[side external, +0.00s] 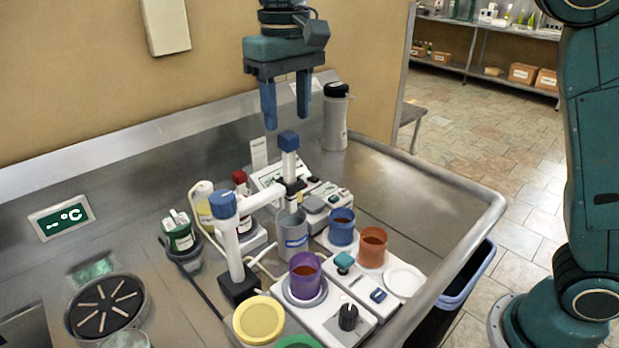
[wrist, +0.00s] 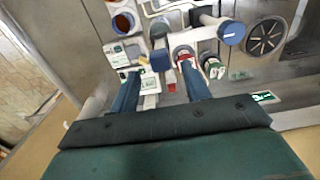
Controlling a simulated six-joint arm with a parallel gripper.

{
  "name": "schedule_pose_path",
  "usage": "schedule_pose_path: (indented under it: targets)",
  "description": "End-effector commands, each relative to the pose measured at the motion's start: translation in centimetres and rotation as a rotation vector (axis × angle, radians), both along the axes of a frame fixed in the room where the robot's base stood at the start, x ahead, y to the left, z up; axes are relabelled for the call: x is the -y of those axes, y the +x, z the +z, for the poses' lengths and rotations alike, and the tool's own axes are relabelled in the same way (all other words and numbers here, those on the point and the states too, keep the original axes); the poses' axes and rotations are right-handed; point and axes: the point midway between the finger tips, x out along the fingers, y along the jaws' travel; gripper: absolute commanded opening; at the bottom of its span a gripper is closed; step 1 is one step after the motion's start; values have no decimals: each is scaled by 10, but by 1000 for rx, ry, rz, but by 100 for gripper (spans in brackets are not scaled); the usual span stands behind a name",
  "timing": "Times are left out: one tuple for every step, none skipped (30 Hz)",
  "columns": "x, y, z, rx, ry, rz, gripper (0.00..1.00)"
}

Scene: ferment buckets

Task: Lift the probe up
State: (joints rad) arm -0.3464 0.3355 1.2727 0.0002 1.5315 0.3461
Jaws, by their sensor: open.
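The probe (side external: 289,142) has a blue block for a head and stands upright in the clamp at the end of a white stand arm (side external: 262,199). Its lower end is hidden at a grey cup (side external: 293,240) with a blue label. My gripper (side external: 287,122) is open and empty, pointing down, with its blue fingertips just above the probe's head. In the wrist view the probe's blue head (wrist: 160,60) appears between the fingers of my gripper (wrist: 160,70). I cannot tell whether the fingers touch it.
Blue (side external: 342,232), orange (side external: 372,252) and purple (side external: 304,282) cups stand around the grey cup. The stand's blue knob (side external: 222,204) rises to the left. A black-lidded bottle (side external: 335,118) stands behind. A yellow lid (side external: 258,320) lies in front. The right of the steel counter is clear.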

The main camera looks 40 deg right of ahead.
Motion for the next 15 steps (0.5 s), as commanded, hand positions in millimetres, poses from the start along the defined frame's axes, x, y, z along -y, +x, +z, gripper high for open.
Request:
schedule_pose_path:
  targets:
    - [0,1,7,3,1,0,47]
    - [0,1,10,2,1,0,47]
    - [0,1,16,3,1,0,47]
    - [0,0,19,2,1,0,47]
    - [0,1,23,3,1,0,47]
    - [0,0,28,2,1,0,47]
    - [0,1,31,3,1,0,47]
    - [0,1,34,2,1,0,47]
    - [0,1,39,3,1,0,47]
    - [0,1,42,3,1,0,47]
    - [0,0,46,3,1,0,47]
    - [0,0,50,3,1,0,47]
    - [0,0,54,3,1,0,47]
    - [0,0,56,3,1,0,47]
    - [0,1,60,3,1,0,47]
